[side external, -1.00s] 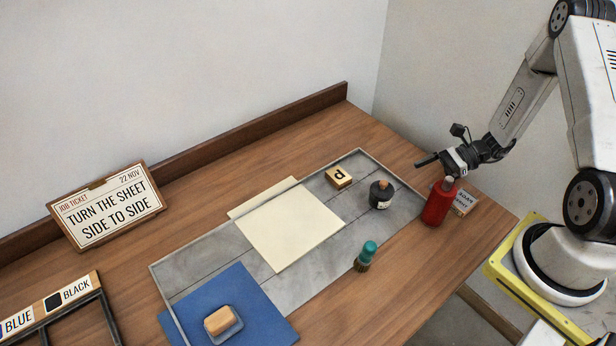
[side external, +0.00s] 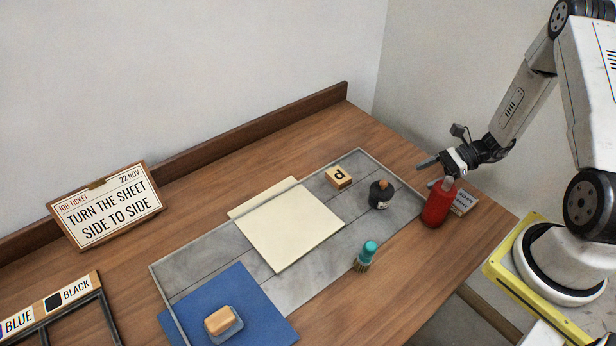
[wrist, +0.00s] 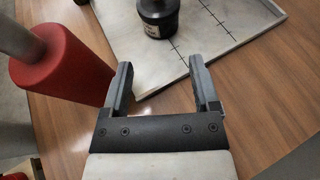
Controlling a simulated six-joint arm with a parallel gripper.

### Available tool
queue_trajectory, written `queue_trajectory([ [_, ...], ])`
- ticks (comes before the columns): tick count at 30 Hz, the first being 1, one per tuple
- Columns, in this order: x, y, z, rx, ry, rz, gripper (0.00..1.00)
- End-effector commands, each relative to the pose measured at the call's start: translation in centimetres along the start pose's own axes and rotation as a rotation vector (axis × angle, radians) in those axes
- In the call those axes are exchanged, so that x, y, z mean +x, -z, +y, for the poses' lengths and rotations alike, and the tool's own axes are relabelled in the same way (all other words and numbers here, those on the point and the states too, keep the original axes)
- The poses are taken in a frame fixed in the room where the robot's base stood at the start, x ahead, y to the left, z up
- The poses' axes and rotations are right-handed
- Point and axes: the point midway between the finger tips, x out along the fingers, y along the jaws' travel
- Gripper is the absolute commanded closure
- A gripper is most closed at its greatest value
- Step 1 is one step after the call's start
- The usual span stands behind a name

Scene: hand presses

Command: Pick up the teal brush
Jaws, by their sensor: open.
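The teal brush (side external: 366,255) stands upright on the front edge of the grey board, with its teal handle up and its bristles down. It does not show in the wrist view. My gripper (side external: 426,173) is above the right end of the table, up and to the right of the brush and well apart from it. In the wrist view my gripper (wrist: 157,82) has its two fingers spread with nothing between them.
A red bottle (side external: 436,205) stands close below my gripper, also large in the wrist view (wrist: 62,65). A dark bottle (side external: 381,197) and a letter block (side external: 339,177) are on the grey board (side external: 205,256). Cream sheets (side external: 290,225) and a sponge (side external: 220,320) lie further left.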

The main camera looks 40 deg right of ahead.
Motion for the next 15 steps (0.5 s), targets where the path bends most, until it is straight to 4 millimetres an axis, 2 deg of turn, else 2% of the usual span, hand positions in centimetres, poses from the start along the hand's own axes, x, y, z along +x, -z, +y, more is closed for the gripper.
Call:
queue_trajectory([
  [9, -0.1, -0.2, 0.0, -0.001, 0.000, 0.000, 0.22],
  [15, -0.8, -2.0, -0.1, -0.002, 0.001, 0.001, 0.22],
])
